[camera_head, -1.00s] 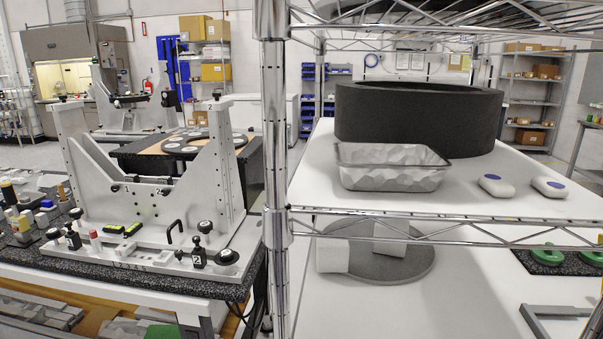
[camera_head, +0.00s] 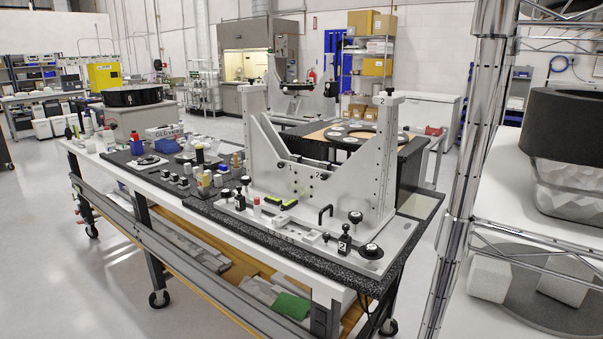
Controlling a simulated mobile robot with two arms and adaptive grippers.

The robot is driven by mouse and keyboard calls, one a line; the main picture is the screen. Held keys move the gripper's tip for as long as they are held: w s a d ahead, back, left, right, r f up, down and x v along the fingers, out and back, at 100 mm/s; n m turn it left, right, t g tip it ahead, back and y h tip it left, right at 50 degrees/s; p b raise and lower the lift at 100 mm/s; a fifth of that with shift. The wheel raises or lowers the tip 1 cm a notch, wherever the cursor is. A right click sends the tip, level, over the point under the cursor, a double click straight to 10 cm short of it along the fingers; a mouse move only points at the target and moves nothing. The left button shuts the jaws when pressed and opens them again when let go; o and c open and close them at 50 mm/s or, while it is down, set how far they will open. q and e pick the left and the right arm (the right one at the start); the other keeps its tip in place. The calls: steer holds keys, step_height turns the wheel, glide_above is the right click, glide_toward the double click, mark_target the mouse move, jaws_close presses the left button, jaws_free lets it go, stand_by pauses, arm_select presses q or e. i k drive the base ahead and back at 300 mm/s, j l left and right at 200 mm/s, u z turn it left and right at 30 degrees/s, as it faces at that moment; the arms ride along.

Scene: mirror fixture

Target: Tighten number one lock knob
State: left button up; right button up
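The grey mirror fixture (camera_head: 335,160) stands on a dark speckled slab on the wheeled bench, with two upright plates. Small marks 1 and 2 show on its crossbar (camera_head: 305,168). A black clamp block marked 2 (camera_head: 345,240) stands at the front right of its base, beside a round black knob (camera_head: 371,251). Another black knob (camera_head: 355,216) stands just behind. Small black knobs (camera_head: 240,201) sit at the left front end; any number on them is too small to read. Neither of my grippers is in view.
A chrome wire rack post (camera_head: 462,190) and shelves (camera_head: 500,250) stand close on the right. Small bottles and parts (camera_head: 205,175) crowd the bench left of the fixture. The grey floor (camera_head: 60,260) is clear at the left and front left.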

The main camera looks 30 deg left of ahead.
mark_target(225, 194)
steer(key=u, duration=1.4)
